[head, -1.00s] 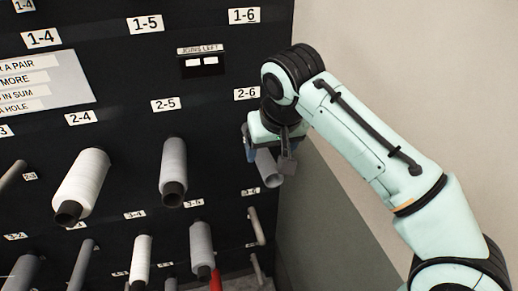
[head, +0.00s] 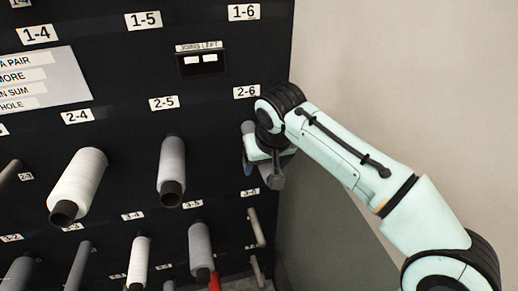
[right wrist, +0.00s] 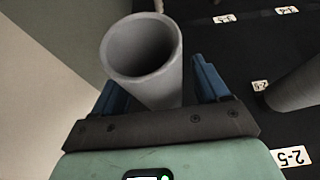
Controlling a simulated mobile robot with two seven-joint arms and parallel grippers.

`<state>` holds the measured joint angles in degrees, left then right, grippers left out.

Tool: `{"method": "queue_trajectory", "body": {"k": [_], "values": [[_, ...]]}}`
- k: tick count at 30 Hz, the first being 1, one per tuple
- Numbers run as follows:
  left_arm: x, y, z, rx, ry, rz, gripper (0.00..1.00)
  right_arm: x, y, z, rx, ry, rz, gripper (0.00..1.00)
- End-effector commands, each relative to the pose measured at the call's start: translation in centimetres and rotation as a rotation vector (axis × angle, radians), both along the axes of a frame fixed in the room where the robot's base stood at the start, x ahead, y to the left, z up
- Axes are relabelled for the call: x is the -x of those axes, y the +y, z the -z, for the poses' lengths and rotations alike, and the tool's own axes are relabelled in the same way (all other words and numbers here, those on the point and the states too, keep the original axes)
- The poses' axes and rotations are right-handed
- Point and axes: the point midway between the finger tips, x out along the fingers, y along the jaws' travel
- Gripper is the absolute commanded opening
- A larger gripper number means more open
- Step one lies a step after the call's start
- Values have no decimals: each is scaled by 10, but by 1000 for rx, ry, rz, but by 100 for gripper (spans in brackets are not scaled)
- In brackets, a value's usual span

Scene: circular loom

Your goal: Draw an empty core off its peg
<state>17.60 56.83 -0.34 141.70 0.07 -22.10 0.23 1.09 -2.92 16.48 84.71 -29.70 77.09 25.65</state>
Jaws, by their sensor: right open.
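My right gripper (head: 264,168) is at the peg place below label 2-6, at the right edge of the dark rack. In the right wrist view, a bare grey hollow core (right wrist: 143,62) stands between the two blue fingers of the right gripper (right wrist: 156,80). The fingers are apart, one on each side of the core, and I see a gap at the right finger. The core's open end faces the camera, and its inside looks dark; I cannot see the peg in it. In the head view the gripper hides most of the core. My left gripper is not in view.
Wound spools stand on nearby pegs: one under 2-5 (head: 171,168), one under 2-4 (head: 78,185), and others lower (head: 200,248). A bare peg (head: 257,228) is below 3-6. A pale wall (head: 400,70) lies to the right.

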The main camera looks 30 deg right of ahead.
Motion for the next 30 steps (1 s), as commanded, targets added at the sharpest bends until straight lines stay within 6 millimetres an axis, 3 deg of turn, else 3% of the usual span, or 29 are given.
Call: {"method": "queue_trajectory", "body": {"k": [1,6,30], "values": [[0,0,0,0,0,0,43,0,0,0,0,0,0,68],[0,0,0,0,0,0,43,0,0,0,0,0,0,13],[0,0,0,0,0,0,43,9,2,-4,0,1,-3,12]]}}
